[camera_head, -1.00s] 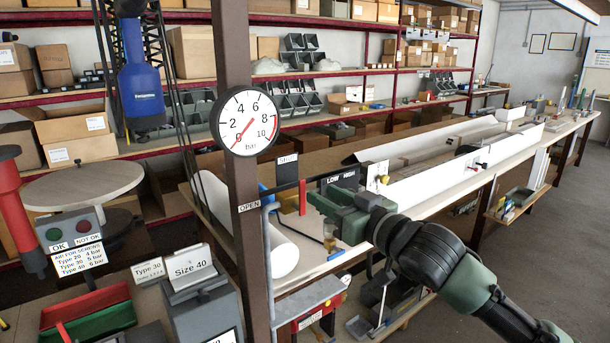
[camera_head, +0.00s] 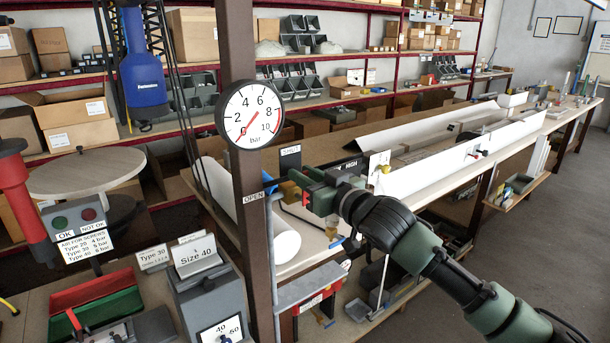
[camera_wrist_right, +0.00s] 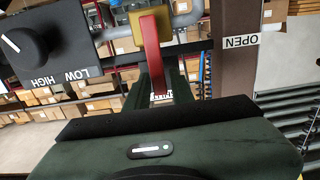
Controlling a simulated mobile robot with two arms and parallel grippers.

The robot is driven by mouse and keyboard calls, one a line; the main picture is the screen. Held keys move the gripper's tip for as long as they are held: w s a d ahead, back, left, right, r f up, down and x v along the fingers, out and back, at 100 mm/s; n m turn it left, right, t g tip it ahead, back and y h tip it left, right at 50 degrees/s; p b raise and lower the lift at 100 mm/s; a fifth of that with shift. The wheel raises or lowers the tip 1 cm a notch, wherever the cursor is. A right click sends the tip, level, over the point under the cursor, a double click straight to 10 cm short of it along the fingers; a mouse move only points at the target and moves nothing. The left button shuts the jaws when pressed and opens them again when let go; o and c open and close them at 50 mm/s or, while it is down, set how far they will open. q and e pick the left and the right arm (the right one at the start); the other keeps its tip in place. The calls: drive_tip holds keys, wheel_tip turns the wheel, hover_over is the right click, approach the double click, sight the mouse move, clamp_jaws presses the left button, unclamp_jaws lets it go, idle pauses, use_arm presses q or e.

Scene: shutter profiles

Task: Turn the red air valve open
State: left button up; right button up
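The red air valve lever (camera_wrist_right: 150,55) shows in the right wrist view, reaching from a brass valve body (camera_wrist_right: 122,40) down toward my gripper. In the head view my right gripper (camera_head: 296,183) is at the valve beside the post, and it hides most of the lever; a bit of red (camera_head: 306,198) shows there. In the wrist view the green fingers stand around the lever's lower end; I cannot tell whether they touch it. An OPEN label (camera_head: 254,197) is on the post, and a SHUT label (camera_head: 290,151) is above the gripper. My left gripper is not in view.
A round pressure gauge (camera_head: 249,114) on the brown post (camera_head: 244,220) has its needle near 0. A LOW/HIGH knob (camera_wrist_right: 27,45) is close to the valve. A long bench (camera_head: 460,165) runs behind my right arm. Grey boxes (camera_head: 205,290) stand in front.

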clamp_jaws()
idle(0.6)
drive_tip(key=shift+a, duration=0.1)
idle(0.7)
drive_tip(key=n, duration=0.1)
drive_tip(key=s+a+n+p, duration=0.1)
drive_tip(key=n, duration=0.1)
drive_tip(key=a+n, duration=0.1)
drive_tip(key=n, duration=0.1)
drive_tip(key=s+f+n, duration=0.1)
drive_tip(key=n, duration=0.1)
drive_tip(key=a+f+n, duration=0.1)
drive_tip(key=n, duration=0.1)
drive_tip(key=shift+s+a+p, duration=0.3)
drive_tip(key=shift+s+p, duration=0.1)
drive_tip(key=shift+s+a+f+n, duration=0.2)
drive_tip(key=shift+f+n, duration=0.55)
drive_tip(key=shift+n, duration=0.8)
drive_tip(key=shift+s+a+f+n, duration=0.2)
drive_tip(key=shift+f+n, duration=0.6)
drive_tip(key=shift+n, duration=0.7)
drive_tip(key=shift+s+a+f+n, duration=0.1)
drive_tip(key=shift+a+f+n, duration=0.2)
drive_tip(key=shift+f+n, duration=0.85)
drive_tip(key=shift+r+n, duration=0.35)
drive_tip(key=shift+n, duration=0.05)
